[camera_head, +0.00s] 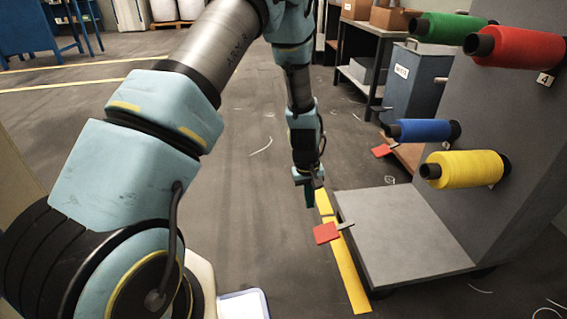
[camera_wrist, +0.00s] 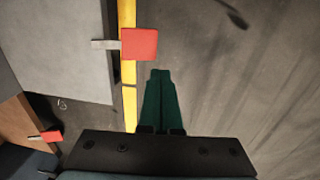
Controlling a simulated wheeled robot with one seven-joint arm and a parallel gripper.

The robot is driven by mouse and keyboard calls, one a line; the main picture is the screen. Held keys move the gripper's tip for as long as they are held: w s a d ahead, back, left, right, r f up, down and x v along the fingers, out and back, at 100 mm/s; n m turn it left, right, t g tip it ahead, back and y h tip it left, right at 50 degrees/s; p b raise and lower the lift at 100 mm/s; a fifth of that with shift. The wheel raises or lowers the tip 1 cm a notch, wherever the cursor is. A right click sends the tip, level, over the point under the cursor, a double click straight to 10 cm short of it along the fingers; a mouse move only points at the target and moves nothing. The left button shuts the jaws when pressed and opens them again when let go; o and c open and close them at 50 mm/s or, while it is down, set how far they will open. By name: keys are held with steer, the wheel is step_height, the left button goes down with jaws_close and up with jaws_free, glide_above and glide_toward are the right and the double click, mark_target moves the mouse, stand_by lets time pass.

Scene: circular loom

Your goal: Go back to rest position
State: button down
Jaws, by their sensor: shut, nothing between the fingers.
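My gripper (camera_head: 309,194) hangs at the end of my arm, over the floor just left of the grey platform (camera_head: 395,235). In the wrist view my gripper (camera_wrist: 160,74) shows two dark green fingers held together, with nothing between them. A red flag-like tab (camera_head: 326,233) on a thin metal bar sticks out from the platform's edge. The red tab (camera_wrist: 140,43) is ahead and slightly left of the fingertips in the wrist view, apart from them.
A panel on the right carries green (camera_head: 450,28), red (camera_head: 520,47), blue (camera_head: 425,130) and yellow (camera_head: 465,168) spools. Another red tab (camera_head: 381,150) is farther back. A yellow floor line (camera_head: 345,265) runs beside the platform. A white tray (camera_head: 243,305) is at the bottom. The floor left of my gripper is clear.

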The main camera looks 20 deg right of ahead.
steer(key=w+a+r+t, duration=0.1)
steer(key=w+a+r, duration=0.2)
steer(key=a+r, duration=1.15)
steer(key=s+a+r+y, duration=0.1)
steer(key=s+a+r, duration=0.35)
steer(key=a, duration=0.45)
steer(key=s+a+r, duration=0.4)
steer(key=a+r, duration=0.1)
steer(key=a, duration=0.3)
step_height(320, 180, up, 36)
steer(key=p, duration=3.6)
steer(key=shift+d+r+t, duration=0.15)
steer(key=shift+d+t, duration=0.05)
steer(key=shift+t, duration=0.2)
